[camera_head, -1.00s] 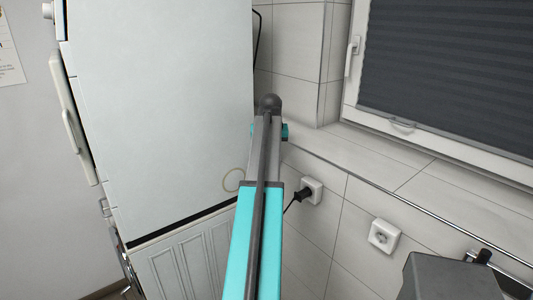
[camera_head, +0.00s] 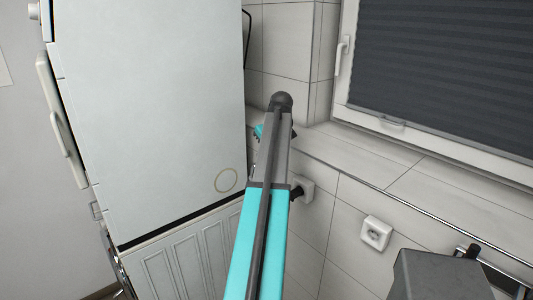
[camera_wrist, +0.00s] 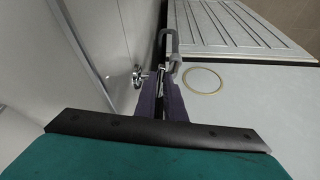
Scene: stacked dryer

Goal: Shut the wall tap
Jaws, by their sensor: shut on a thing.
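The wall tap (camera_wrist: 138,76) shows in the wrist view as a small chrome fitting on the pale wall, left of my fingertips. A grey curved hose or pipe (camera_wrist: 168,40) rises just beyond the fingers. My gripper (camera_wrist: 163,84) has dark purple fingers, close together, with part of the tap between them. The fingers hide much of that part, so I cannot tell how its handle is turned. In the head view the tap is hidden behind my arm and the white machine.
The tall white stacked machine (camera_head: 150,110) stands close on the left of my arm. A tiled ledge (camera_head: 350,150) runs under the window with a dark blind (camera_head: 440,75). A wall socket (camera_head: 376,233) and a grey box (camera_head: 440,275) are at lower right.

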